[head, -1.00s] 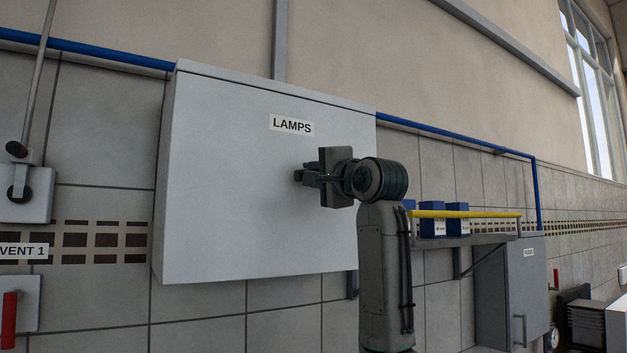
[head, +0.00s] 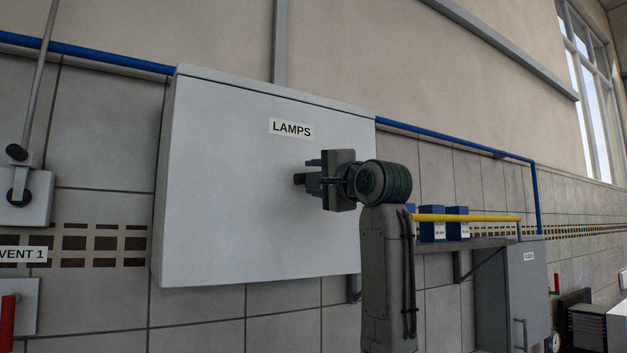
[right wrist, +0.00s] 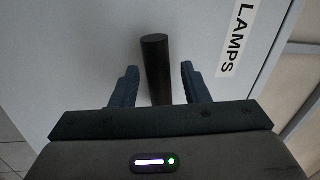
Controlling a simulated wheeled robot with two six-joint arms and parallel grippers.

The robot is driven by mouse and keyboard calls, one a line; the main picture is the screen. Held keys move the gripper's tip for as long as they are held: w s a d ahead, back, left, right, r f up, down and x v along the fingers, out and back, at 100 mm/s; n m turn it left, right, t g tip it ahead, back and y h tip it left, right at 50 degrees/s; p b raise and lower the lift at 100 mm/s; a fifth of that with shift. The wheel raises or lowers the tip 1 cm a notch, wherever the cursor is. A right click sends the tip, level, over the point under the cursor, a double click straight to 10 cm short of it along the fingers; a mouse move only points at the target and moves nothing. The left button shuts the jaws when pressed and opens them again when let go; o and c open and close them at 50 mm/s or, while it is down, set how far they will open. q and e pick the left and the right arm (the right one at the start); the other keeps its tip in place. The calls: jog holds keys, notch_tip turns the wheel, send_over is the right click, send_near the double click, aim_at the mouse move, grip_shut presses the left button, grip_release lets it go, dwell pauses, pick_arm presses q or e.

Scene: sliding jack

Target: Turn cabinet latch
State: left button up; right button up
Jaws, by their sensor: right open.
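The grey-white cabinet (head: 235,210) marked LAMPS hangs on the tiled wall. Its latch is a dark handle, which shows in the head view (head: 299,179) just left of my right gripper (head: 313,177). In the right wrist view, the dark latch handle (right wrist: 156,68) stands between the two fingers of my right gripper (right wrist: 158,78), with a visible gap on each side. The right gripper is open and holds nothing. My left gripper is not in view.
A lever (head: 17,170) on a wall plate is at the left, above a VENT 1 label (head: 22,254). A shelf with blue boxes (head: 432,222) and a yellow rail (head: 465,217) is at the right, beside a smaller grey cabinet (head: 512,290).

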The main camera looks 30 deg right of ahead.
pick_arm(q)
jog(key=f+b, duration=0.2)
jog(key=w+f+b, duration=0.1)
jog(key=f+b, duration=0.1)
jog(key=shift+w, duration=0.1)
pick_arm(e)
jog(key=v, duration=1)
jog(key=shift+f, duration=0.1)
